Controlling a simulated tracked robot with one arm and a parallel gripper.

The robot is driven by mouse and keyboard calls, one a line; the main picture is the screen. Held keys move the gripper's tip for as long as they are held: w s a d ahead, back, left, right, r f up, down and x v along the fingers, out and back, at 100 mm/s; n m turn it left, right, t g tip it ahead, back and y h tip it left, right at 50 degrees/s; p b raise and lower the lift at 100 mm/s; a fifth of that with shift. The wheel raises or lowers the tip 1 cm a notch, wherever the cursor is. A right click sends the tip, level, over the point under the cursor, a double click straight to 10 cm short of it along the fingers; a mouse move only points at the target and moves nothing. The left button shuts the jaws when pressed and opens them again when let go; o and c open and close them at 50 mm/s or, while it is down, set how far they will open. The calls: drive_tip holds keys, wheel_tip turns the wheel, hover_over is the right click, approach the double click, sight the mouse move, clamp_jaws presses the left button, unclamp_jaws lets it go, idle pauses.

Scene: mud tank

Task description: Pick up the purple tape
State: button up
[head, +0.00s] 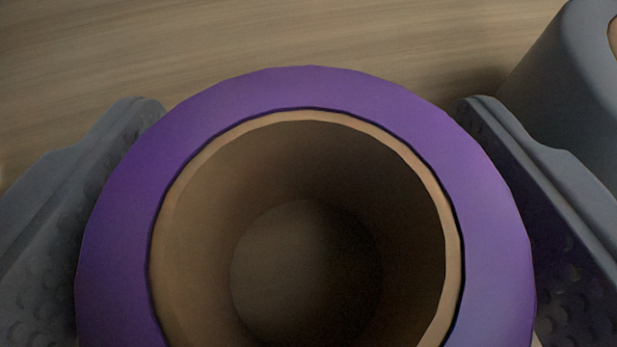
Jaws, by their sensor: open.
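The purple tape (310,88) is a large roll with a tan cardboard core, seen from above in the head view. It fills the middle of the picture, and its near side is cut off by the bottom edge. My gripper (308,110) is open, with one grey finger on the left of the roll and one on the right. The roll lies between the two fingers. Each finger is very close to the roll's outer side; I cannot tell whether they touch it.
The floor (250,40) is brown, wood-like and clear beyond the roll. A grey roll (565,85) with a tan core, partly cut off, stands at the upper right, close to my right finger.

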sight(312, 179)
drive_tip(key=c, duration=0.8)
drive_tip(key=shift+o, duration=0.2)
drive_tip(key=shift+r+p, duration=0.6)
drive_tip(key=shift+r, duration=1.15)
drive_tip(key=shift+s+r, duration=0.15)
drive_tip(key=shift+s, duration=0.15)
drive_tip(key=s+d+r, duration=0.1)
drive_tip(key=s+d, duration=0.3)
drive_tip(key=s, duration=1.1)
drive_tip(key=shift+d, duration=0.15)
